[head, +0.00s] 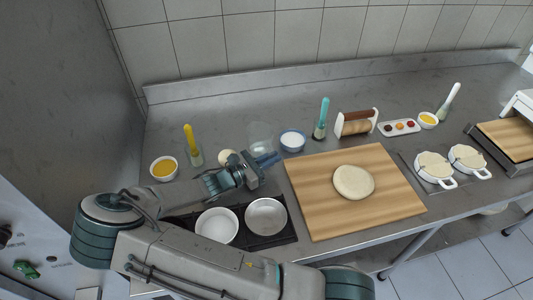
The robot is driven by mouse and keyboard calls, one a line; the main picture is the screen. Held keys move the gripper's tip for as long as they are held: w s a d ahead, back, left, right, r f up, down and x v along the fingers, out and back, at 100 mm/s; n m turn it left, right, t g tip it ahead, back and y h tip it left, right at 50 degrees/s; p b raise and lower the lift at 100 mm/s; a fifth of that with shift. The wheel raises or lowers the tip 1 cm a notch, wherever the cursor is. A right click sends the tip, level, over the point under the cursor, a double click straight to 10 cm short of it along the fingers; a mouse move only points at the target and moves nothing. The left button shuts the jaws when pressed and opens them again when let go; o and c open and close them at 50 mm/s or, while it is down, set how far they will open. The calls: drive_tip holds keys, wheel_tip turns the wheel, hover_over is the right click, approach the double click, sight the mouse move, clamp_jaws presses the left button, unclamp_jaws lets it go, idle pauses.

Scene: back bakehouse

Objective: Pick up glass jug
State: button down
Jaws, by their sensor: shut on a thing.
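The glass jug (260,134) is a clear, see-through vessel, upright near the back of the steel counter, just left of a white bowl with a blue rim. My gripper (269,158) reaches in from the left, with its fingers at the jug's lower front. It is shut on the glass jug. The fingers and wrist partly hide the jug's lower part. I cannot tell whether its base is touching the counter.
The blue-rimmed bowl (292,140) stands close on the right. A wooden board (310,200) with dough (353,182) lies to the right. Two round pans (266,216) are in front of the gripper. A yellow-handled brush (190,140) and a bowl of yellow filling (164,169) stand left.

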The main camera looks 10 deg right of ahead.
sight(272, 150)
drive_tip(key=shift+r, duration=0.2)
drive_tip(key=shift+r+b, duration=0.3)
drive_tip(key=shift+r, duration=0.8)
drive_tip(key=shift+d+r, duration=0.1)
drive_tip(key=shift+r, duration=0.75)
drive_tip(key=d+r+b, duration=0.2)
drive_tip(key=d+r, duration=0.4)
drive_tip(key=d, duration=0.5)
drive_tip(key=shift+s+d+r, duration=0.2)
drive_tip(key=shift+s+r, duration=0.15)
